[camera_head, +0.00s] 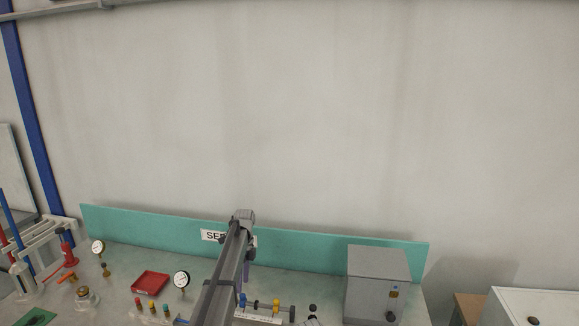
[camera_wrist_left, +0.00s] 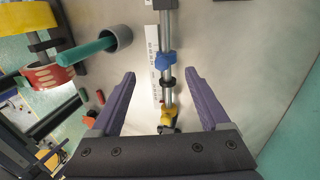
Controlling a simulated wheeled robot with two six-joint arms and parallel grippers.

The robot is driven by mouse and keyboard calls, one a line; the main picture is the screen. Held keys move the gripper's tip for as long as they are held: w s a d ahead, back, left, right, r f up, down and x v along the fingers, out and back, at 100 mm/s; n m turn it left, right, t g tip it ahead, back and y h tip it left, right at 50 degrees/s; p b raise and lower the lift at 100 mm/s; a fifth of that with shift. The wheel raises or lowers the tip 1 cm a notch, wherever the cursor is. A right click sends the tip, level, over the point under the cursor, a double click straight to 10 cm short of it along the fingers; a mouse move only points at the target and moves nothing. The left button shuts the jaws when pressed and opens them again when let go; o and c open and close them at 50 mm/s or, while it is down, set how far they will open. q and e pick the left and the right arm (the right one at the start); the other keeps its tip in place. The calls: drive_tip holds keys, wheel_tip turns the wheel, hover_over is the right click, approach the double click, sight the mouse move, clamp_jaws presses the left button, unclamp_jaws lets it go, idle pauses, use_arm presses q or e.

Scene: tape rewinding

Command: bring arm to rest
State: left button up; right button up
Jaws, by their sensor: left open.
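My left arm (camera_head: 228,275) reaches up from the bottom of the head view over the bench. The purple fingers of my left gripper (camera_head: 246,272) hang down from its end, partly hidden by the arm. In the left wrist view, my left gripper (camera_wrist_left: 160,78) is open, its fingers wide apart with nothing held. A metal rod with a blue collar (camera_wrist_left: 166,61) and a yellow piece (camera_wrist_left: 167,115) shows in the gap between the fingers, below them. My right gripper is not in view.
A grey box (camera_head: 375,285) stands to the right of the arm. A red tray (camera_head: 150,282) and a dial gauge (camera_head: 181,279) lie to its left. A teal backboard (camera_head: 320,257) runs behind. The left wrist view shows a teal rod in a grey ring (camera_wrist_left: 118,37) and a red-patterned roll (camera_wrist_left: 48,76).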

use_arm(q)
drive_tip(key=shift+s+d, duration=0.35)
drive_tip(key=shift+s, duration=0.35)
drive_tip(key=shift+s+d+f+n, duration=0.1)
drive_tip(key=shift+s+f+n, duration=0.15)
drive_tip(key=shift+n, duration=0.15)
drive_tip(key=s+d+n+t, duration=0.1)
drive_tip(key=s+d+n, duration=0.2)
drive_tip(key=s, duration=0.9)
drive_tip(key=s+d+n+t, duration=0.1)
drive_tip(key=s+d+n, duration=0.2)
drive_tip(key=s+n, duration=0.4)
drive_tip(key=s+d+n+t, duration=0.1)
drive_tip(key=s+d+n, duration=0.2)
drive_tip(key=s, duration=1.5)
drive_tip(key=shift+s+f+n+y, duration=0.2)
drive_tip(key=shift+n+y, duration=0.1)
drive_tip(key=shift+n, duration=0.9)
drive_tip(key=shift+d, duration=0.1)
